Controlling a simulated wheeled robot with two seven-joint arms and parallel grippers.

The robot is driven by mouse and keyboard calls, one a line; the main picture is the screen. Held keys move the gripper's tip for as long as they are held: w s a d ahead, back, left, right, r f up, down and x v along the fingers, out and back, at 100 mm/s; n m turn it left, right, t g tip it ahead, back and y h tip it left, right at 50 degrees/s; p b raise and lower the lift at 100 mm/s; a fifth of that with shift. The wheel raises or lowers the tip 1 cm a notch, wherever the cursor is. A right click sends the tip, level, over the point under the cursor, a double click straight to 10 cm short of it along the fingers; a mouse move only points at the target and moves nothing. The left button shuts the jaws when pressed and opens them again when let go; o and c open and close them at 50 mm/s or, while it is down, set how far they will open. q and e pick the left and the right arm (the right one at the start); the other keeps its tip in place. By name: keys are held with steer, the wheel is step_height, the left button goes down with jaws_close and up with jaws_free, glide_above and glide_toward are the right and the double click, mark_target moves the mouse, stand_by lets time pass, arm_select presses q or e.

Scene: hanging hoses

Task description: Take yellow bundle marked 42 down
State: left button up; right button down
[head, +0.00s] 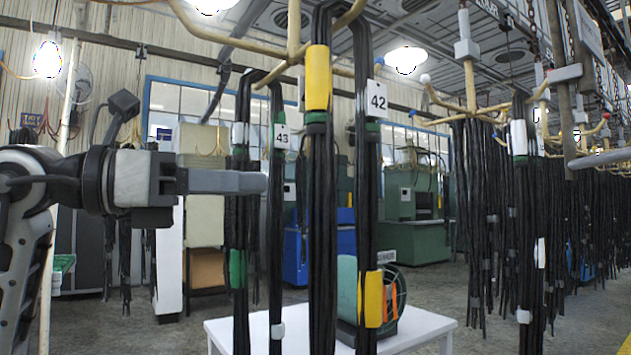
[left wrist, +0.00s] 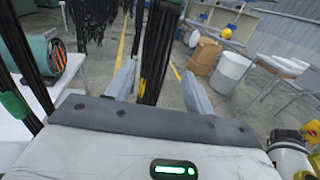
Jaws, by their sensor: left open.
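The bundle marked 42 is black hoses draped over a beige hook, with a yellow wrap (head: 318,78) high on its left strand and another low on its right strand. Its white tag (head: 377,98) reads 42. My left gripper (head: 262,182) is open and level, pointing right, with its tips a little left of the left strand. In the left wrist view, black hoses (left wrist: 157,50) hang in line with the gap between the fingers (left wrist: 158,88); whether they are inside the gap I cannot tell. My right gripper is not in view.
Bundle 43 (head: 282,136), with green bands, hangs behind my left gripper. More black bundles (head: 481,200) hang to the right. The left wrist view shows a white drum (left wrist: 231,73) and cardboard boxes (left wrist: 204,57).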

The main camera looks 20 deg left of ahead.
mark_target(320, 187)
arm_select(q)
steer(key=p+x, duration=0.1)
steer(key=x, duration=0.9)
jaws_close()
stand_by(1.9)
